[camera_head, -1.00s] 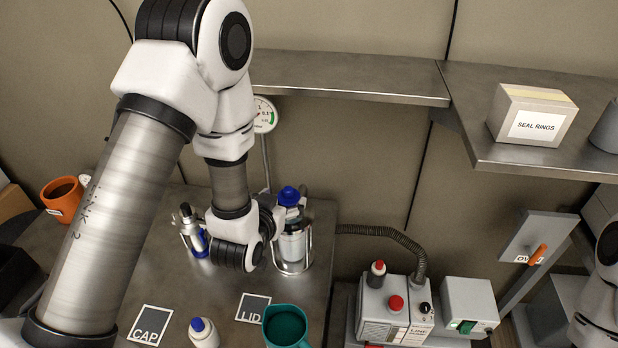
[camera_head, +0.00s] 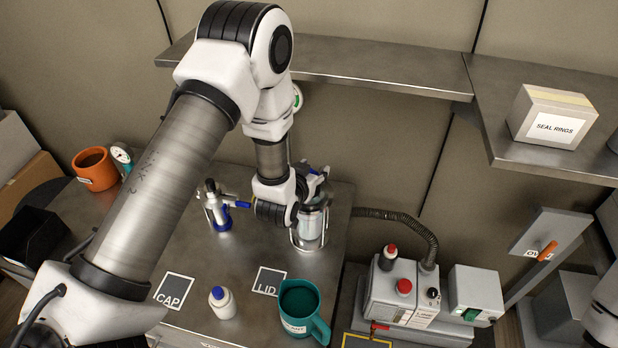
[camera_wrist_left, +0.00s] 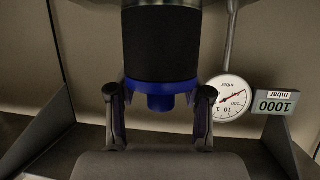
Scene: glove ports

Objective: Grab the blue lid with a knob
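The blue lid with a knob (camera_wrist_left: 160,84) shows in the left wrist view, which is upside down. It sits on a dark cylinder, with its knob pointing down in the picture. My left gripper (camera_wrist_left: 159,94) is open, with one finger on each side of the lid and knob. I cannot tell whether the fingers touch the lid. In the head view my left gripper (camera_head: 317,178) is at the top of a clear jar (camera_head: 310,222) in a wire holder and mostly hides the lid. My right gripper is out of view.
A bottle with a blue spout (camera_head: 219,208) stands left of the jar. A white bottle (camera_head: 222,302), a teal jug (camera_head: 301,309) and the CAP (camera_head: 174,291) and LID (camera_head: 268,282) marks lie nearer. A metal shelf (camera_head: 380,73) runs behind. A gauge (camera_wrist_left: 230,98) is close by.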

